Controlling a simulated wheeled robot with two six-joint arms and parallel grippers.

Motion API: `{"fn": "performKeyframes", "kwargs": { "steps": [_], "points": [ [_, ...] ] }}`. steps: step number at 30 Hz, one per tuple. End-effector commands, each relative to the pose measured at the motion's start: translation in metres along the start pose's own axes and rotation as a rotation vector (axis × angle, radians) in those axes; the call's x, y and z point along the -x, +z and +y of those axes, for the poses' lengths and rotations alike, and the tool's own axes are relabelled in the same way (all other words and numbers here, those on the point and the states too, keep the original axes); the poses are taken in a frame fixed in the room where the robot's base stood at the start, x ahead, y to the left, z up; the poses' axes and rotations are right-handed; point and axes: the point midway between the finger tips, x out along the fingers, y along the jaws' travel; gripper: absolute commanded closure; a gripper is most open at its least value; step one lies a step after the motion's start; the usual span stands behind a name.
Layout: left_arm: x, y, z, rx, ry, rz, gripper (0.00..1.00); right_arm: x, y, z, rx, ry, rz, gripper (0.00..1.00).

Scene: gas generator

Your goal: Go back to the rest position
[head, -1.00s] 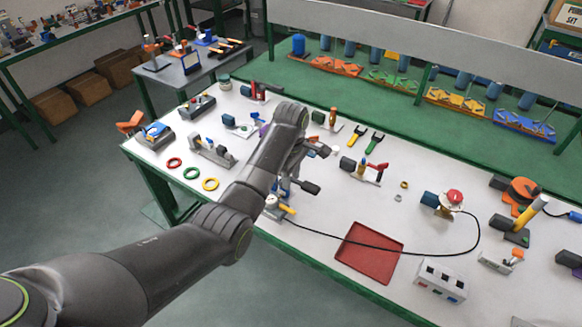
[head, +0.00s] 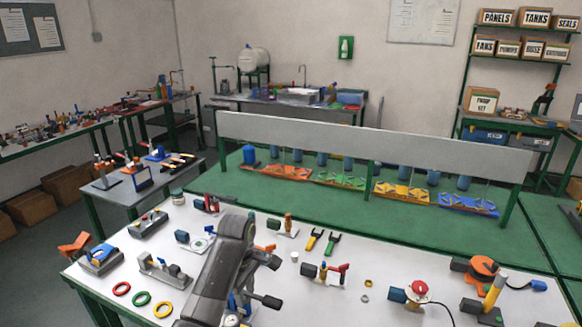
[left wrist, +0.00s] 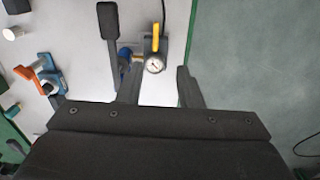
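My left arm comes down over the near edge of the white workbench (head: 380,265) in the head view. My left gripper shows there only in part, with dark fingers (head: 262,281) behind the arm link. In the left wrist view the left gripper (left wrist: 158,90) has its two fingers spread apart with nothing held between them. A round white gauge (left wrist: 154,65) with a yellow lever (left wrist: 156,36) lies just beyond the fingertips. A black paddle-shaped part (left wrist: 107,20) is beside it. My right gripper is in neither view.
Red, green (head: 141,298) and yellow rings lie at the bench's left. Two forked tools (head: 322,242) and a red-topped switch (head: 419,290) lie farther right. A grey beam (head: 370,148) stands over a green table behind. Open floor shows beside the bench in the wrist view.

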Motion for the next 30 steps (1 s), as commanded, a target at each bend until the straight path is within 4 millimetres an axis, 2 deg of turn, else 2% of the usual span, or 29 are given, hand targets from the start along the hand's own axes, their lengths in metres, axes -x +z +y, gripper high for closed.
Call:
{"fn": "performKeyframes", "kwargs": {
  "steps": [1, 6, 11, 15, 20, 24, 30],
  "points": [
    [-0.016, -0.004, -0.014, -0.026, 0.005, -0.002, 0.67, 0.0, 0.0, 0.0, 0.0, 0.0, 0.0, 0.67],
    [-0.061, -0.019, -0.067, -0.172, 0.054, 0.012, 0.67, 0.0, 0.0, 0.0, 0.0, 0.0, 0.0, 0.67],
    [-0.092, -0.028, -0.127, -0.324, 0.092, 0.049, 0.67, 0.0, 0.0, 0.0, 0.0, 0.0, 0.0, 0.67],
    [-0.11, -0.032, -0.185, -0.458, 0.111, 0.096, 0.67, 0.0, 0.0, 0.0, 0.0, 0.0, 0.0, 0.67],
    [-0.116, -0.032, -0.253, -0.622, 0.117, 0.162, 0.67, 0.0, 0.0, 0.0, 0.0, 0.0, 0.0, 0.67],
    [-0.109, -0.027, -0.31, -0.767, 0.109, 0.224, 0.67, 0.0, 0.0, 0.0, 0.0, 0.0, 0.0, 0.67],
    [-0.092, -0.019, -0.365, -0.926, 0.085, 0.29, 0.67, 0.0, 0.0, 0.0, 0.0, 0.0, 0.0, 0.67]
  ]
}}
